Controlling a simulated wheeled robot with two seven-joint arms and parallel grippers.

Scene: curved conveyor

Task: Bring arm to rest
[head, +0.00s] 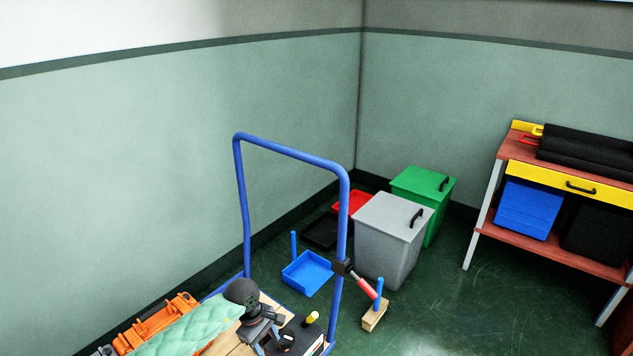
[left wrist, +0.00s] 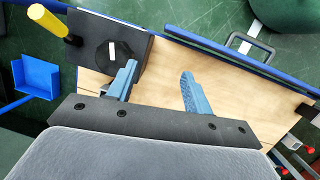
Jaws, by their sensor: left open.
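My left gripper (head: 270,343) is low in the head view, over the wooden deck of a cart. The left wrist view shows its two blue-grey fingers (left wrist: 158,88) spread apart, with bare deck (left wrist: 158,58) between and beyond them. It is open and holds nothing. A black block (left wrist: 112,45) with a round knob and a yellow-handled item (left wrist: 48,20) sit beside the left finger in the wrist view. I cannot tell whether the finger touches the block. My right gripper is in neither view.
The cart's blue handle (head: 290,152) stands upright behind the gripper. An orange case (head: 155,320) and a mint quilted item (head: 185,328) lie left of it. A grey bin (head: 385,245), green bin (head: 420,188), blue dustpan (head: 307,272) and workbench (head: 560,252) stand beyond.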

